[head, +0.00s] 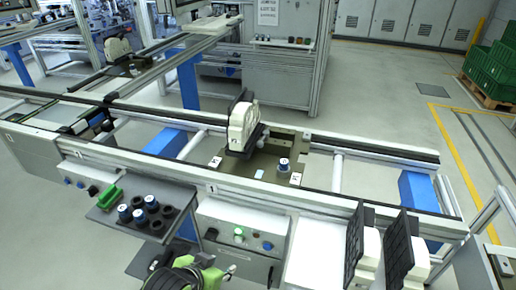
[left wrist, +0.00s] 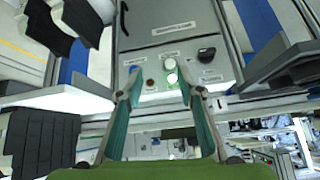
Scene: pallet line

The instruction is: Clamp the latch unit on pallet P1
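In the head view, a cream and black latch unit (head: 242,125) stands upright on the olive pallet plate (head: 240,187) on the conveyor. A blue-topped knob (head: 283,165) stands on the same plate, to the right of the unit and apart from it. I cannot tell whether the unit is clamped. My left gripper (head: 192,274) is at the bottom of the head view, below the control box. In the left wrist view, its two teal fingers (left wrist: 160,72) are apart with nothing between them. My right gripper is not in view.
The control box (head: 238,241) hangs at the conveyor's front edge. A grey shelf (head: 103,218) left of it carries blue-topped and black round parts and a green piece. Two more latch units (head: 360,247) (head: 405,252) stand at right. Rails (head: 375,204) edge the pallet.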

